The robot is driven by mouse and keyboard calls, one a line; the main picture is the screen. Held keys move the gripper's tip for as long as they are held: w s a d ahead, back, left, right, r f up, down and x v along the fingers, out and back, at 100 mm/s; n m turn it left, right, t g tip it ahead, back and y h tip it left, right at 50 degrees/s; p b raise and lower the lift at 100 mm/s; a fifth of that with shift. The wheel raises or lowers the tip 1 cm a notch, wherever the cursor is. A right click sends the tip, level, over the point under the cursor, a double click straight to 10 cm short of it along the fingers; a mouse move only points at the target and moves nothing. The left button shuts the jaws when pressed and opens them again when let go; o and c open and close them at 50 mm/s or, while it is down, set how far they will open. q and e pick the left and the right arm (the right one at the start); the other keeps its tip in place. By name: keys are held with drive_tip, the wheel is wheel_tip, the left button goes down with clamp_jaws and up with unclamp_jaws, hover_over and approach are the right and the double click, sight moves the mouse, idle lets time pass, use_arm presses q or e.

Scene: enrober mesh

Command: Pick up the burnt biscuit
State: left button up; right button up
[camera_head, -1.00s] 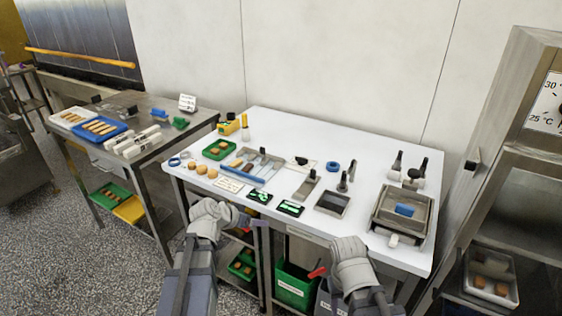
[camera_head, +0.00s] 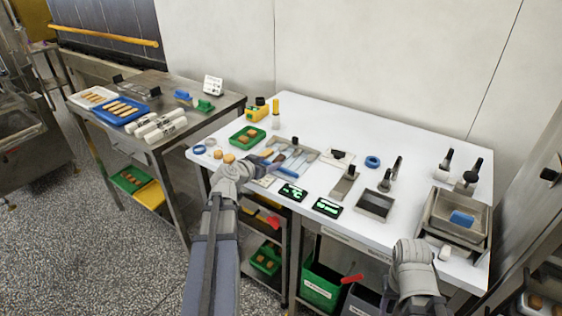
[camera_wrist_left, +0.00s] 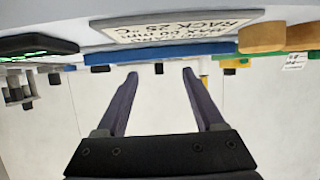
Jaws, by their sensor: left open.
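I cannot tell which biscuit is burnt. My left gripper (camera_head: 262,171) is above the front edge, partly hidden by its wrist. In the left wrist view it is open (camera_wrist_left: 160,74), with nothing between the fingers. A biscuit (camera_wrist_left: 262,37) shows there at upper right, apart from the fingers. My right wrist is at the front right; its fingers are not visible.
A grey tray (camera_head: 313,155) with tools lies beyond my left gripper. Two black displays (camera_head: 327,208), a dark square pan (camera_head: 375,205) and a metal basin (camera_head: 432,212) stand to the right. A side table (camera_head: 219,103) with trays is at left.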

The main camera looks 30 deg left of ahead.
sight(279, 158)
use_arm(q)
drive_tip(key=b+x, duration=0.2)
drive_tip(key=x, duration=0.3)
drive_tip(key=shift+w+a+f, duration=0.1)
drive_tip(key=shift+w+f, duration=0.15)
drive_tip(key=shift+w, duration=0.4)
drive_tip(key=shift+s, duration=0.1)
drive_tip(key=shift+c, duration=0.2)
drive_tip(key=c, duration=1)
drive_tip(key=shift+c, duration=0.2)
wheel_tip(279, 158, up, 10)
drive_tip(key=p, duration=1)
